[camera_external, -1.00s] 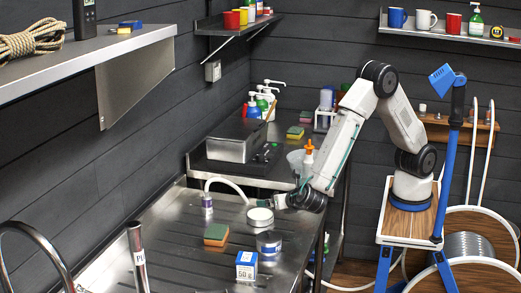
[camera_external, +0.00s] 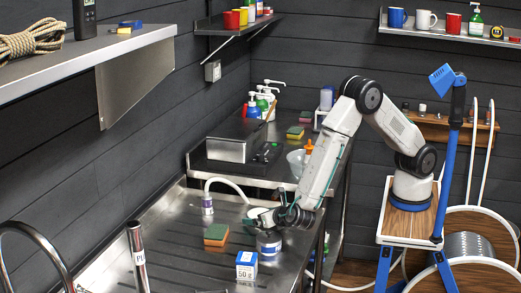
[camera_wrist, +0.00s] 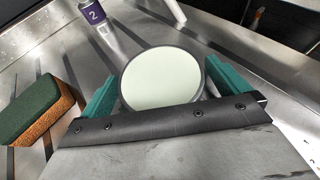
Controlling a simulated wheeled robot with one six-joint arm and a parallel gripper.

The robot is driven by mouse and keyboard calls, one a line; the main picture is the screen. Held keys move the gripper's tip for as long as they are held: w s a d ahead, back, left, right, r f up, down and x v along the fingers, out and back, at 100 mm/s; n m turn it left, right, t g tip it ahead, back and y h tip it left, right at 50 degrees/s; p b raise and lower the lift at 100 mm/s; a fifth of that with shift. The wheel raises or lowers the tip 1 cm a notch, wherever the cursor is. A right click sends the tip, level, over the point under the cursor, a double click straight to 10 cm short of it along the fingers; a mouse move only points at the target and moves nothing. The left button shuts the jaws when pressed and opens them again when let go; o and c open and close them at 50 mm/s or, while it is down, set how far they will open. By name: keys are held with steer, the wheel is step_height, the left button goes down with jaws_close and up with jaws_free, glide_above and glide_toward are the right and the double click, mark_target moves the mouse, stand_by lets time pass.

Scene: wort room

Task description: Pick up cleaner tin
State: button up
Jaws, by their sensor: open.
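A round, pale-topped tin (camera_external: 255,211), which I take to be the cleaner tin, stands on the steel bench and is partly hidden by my gripper (camera_external: 266,220) in the external view. In the wrist view the pale round top (camera_wrist: 162,78) lies between the two green fingers of my gripper (camera_wrist: 158,85), which are open on either side of it. A dark rim circles the top. The near edge of the tin is hidden behind the gripper's black bar. I cannot tell whether either finger touches it.
A green-and-orange sponge (camera_external: 216,235) lies left of the tin, and a small purple-labelled bottle (camera_external: 207,204) stands behind it. A metal can with a blue label (camera_external: 269,246) and a blue-and-white box (camera_external: 247,266) stand in front. Bare bench (camera_external: 175,245) lies further left.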

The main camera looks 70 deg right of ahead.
steer(key=c, duration=1)
steer(key=shift+r, duration=0.1)
steer(key=shift+c, duration=0.2)
